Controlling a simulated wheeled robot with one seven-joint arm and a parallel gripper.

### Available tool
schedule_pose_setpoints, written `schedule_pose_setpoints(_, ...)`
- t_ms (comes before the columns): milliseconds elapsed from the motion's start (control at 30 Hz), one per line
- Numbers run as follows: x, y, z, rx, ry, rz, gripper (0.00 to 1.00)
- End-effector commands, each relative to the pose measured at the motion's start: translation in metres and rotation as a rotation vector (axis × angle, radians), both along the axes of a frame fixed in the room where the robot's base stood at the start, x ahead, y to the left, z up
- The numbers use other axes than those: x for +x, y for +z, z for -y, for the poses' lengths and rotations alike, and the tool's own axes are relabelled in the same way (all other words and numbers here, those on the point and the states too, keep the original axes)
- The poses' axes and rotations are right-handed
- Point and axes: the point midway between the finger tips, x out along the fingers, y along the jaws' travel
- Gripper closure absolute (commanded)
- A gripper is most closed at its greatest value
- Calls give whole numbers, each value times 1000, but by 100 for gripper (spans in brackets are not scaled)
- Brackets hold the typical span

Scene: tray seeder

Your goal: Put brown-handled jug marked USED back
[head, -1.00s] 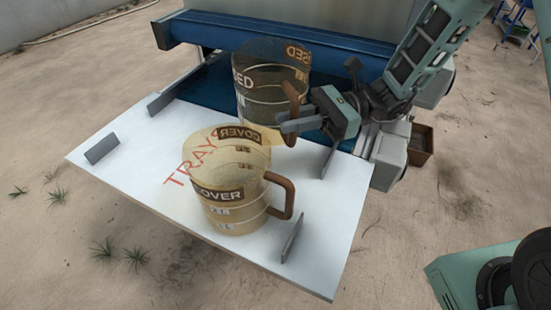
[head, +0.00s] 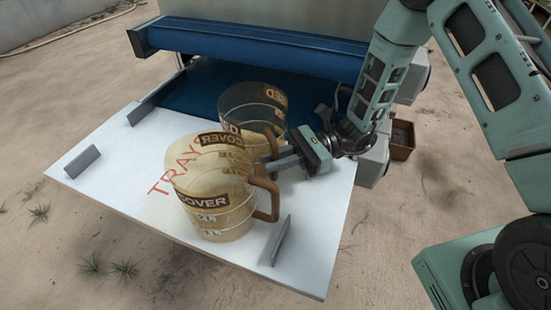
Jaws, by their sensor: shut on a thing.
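The dark, see-through jug marked USED (head: 254,97) is behind and slightly right of the other jug, near the blue belt. Its brown handle points right, toward my gripper. My gripper (head: 272,162) reaches in from the right and is shut on this jug at its handle side. The pale yellow jug marked COVER (head: 200,178) stands upright on the white board in front and hides the lower part of the USED jug. I cannot tell whether the USED jug's base touches the board.
The white board (head: 110,165) has red TRAYS lettering, partly covered by the COVER jug. Grey upright guides stand at its left (head: 81,161) and front right (head: 281,241). A blue roller cover (head: 250,45) spans the back. The board's left part is clear.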

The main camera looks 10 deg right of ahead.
Motion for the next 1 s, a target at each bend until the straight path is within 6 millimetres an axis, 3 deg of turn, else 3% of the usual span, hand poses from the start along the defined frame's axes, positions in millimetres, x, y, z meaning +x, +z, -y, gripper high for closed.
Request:
schedule_pose_setpoints(133, 0, -4, 0, 1, -1, 0, 100)
schedule_pose_setpoints(167, 0, -3, 0, 0, -1, 0, 77)
schedule_pose_setpoints(200, 0, -3, 0, 0, -1, -1, 66)
schedule_pose_setpoints(233, 0, -3, 0, 0, -1, -1, 64)
schedule_pose_setpoints(567, 0, 3, 0, 0, 1, 0, 64)
schedule_pose_setpoints(1000, 14, -1, 65, -1, -3, 1, 64)
